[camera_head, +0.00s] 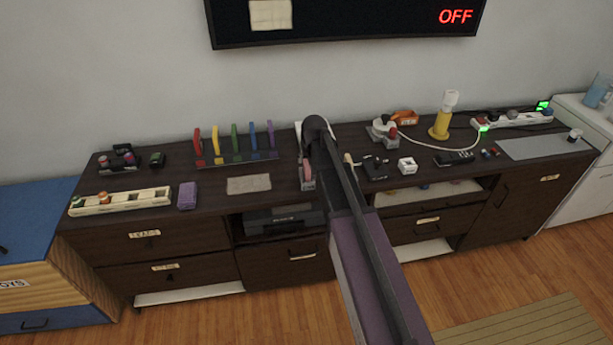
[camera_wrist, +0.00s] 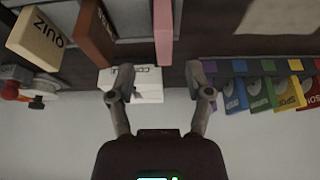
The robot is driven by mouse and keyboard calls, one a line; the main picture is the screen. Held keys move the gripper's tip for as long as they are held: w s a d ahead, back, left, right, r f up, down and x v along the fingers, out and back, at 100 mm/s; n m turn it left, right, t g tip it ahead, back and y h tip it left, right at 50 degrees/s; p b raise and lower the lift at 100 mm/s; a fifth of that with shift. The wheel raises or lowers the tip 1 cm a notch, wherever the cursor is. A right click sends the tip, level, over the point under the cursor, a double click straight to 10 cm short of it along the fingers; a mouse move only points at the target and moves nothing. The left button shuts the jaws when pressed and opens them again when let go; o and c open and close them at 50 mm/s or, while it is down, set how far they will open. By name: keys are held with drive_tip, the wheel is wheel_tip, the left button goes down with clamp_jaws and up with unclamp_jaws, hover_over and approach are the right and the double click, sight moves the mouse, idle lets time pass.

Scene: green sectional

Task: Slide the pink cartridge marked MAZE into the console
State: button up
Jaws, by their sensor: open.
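A pink cartridge (camera_wrist: 163,30) stands at the top middle of the wrist view, its narrow edge toward me and no marking readable. In the head view a pinkish piece (camera_head: 307,173) shows beside my arm on the sideboard top. My gripper (camera_wrist: 160,82) is open and empty, its fingers on either side of the line to the pink cartridge and apart from it. My arm hides much of this area in the head view. A dark console-like box (camera_head: 285,219) sits in the open shelf below the top.
A brown cartridge (camera_wrist: 97,32) and a tan QUIZ cartridge (camera_wrist: 38,40) stand left of the pink one in the wrist view. A white box (camera_wrist: 146,84) is by my fingers. A rack of coloured cartridges (camera_head: 235,160) stands at left.

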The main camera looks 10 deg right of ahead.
sight(307, 164)
drive_tip(key=shift+w+f, duration=0.1)
drive_tip(key=shift+f, duration=0.05)
drive_tip(key=shift+a+b+x, duration=0.15)
drive_tip(key=shift+b+x, duration=1.05)
drive_tip(key=shift+a+b+x, duration=0.1)
drive_tip(key=shift+b+x, duration=1.1)
drive_tip(key=shift+x, duration=0.05)
clamp_jaws()
